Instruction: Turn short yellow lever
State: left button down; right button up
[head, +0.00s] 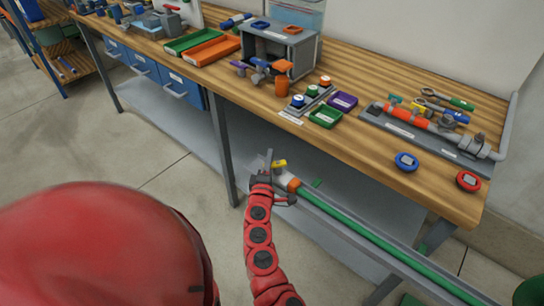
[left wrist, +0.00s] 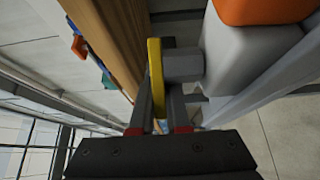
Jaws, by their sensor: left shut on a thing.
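The short yellow lever (head: 280,163) sits on a grey valve body at the upper end of a green pipe (head: 370,238), below the bench's front edge. My left gripper (head: 270,172) is at the lever. In the left wrist view, the lever (left wrist: 155,75) stands between the two fingers of the gripper (left wrist: 160,95), which is shut on it. A grey stem (left wrist: 182,66) joins the lever side to the pale valve body (left wrist: 240,60). An orange collar (head: 293,184) shows beside the valve. The lever's lower part is hidden by the fingers. My right gripper is not in view.
The wooden bench (head: 360,160) runs above and behind the valve. A steel bench leg (head: 222,150) stands to the left of my gripper. A lower shelf (head: 180,118) lies under the bench. Open concrete floor (head: 60,140) is to the left.

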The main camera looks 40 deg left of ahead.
pick_arm(q)
jog(key=n+g+y, duration=0.1)
jog(key=y, duration=0.1)
jog(key=s+n+g+y, duration=0.1)
jog(key=n+g+y, duration=0.1)
jog(key=shift+d+n+y, duration=0.1)
jog(key=shift+n+y, duration=0.2)
jog(key=shift+s+d+n+g+y+b, duration=0.1)
jog(key=shift+s+n+g+y+b, duration=0.2)
jog(key=shift+n+g+y, duration=0.7)
jog(key=shift+s+n+g+y+b, duration=0.2)
jog(key=shift+n+g+y, duration=0.4)
jog(key=shift+g, duration=0.7)
jog(key=c, duration=0.9)
grip_release()
jog(key=v, duration=1.7)
jog(key=shift+d, duration=0.2)
